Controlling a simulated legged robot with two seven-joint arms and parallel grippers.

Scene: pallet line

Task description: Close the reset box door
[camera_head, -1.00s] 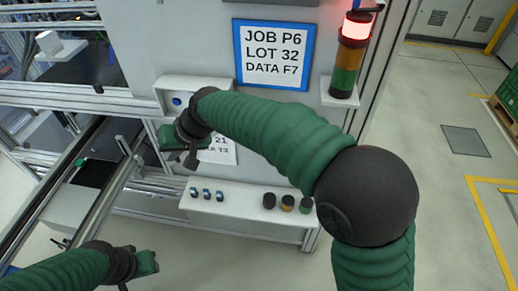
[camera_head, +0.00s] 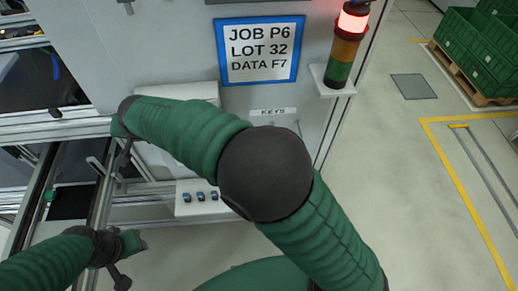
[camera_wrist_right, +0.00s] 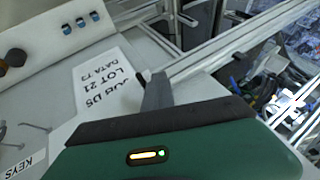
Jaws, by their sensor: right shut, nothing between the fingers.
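The reset box appears to be the white box (camera_head: 180,91) on the grey cabinet front. My right arm covers most of it in the head view, and I cannot tell how its door stands. My right gripper (camera_head: 121,160) is at the box's lower left, mostly hidden behind its own wrist. In the right wrist view its fingers (camera_wrist_right: 156,90) are shut and empty, in front of the white panel with the LOT 21 sheet (camera_wrist_right: 110,85). Contact with the door cannot be seen. My left gripper (camera_head: 128,262) hangs low at the left, apart from the box; its jaws are unclear.
A white ledge with several blue switches (camera_head: 200,197) lies below the box. The JOB P6 sign (camera_head: 261,52) and a red-lit signal tower (camera_head: 345,45) are above and right. A KEYS label (camera_head: 272,112) is right of the box. Conveyor rails (camera_head: 100,190) run at left.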

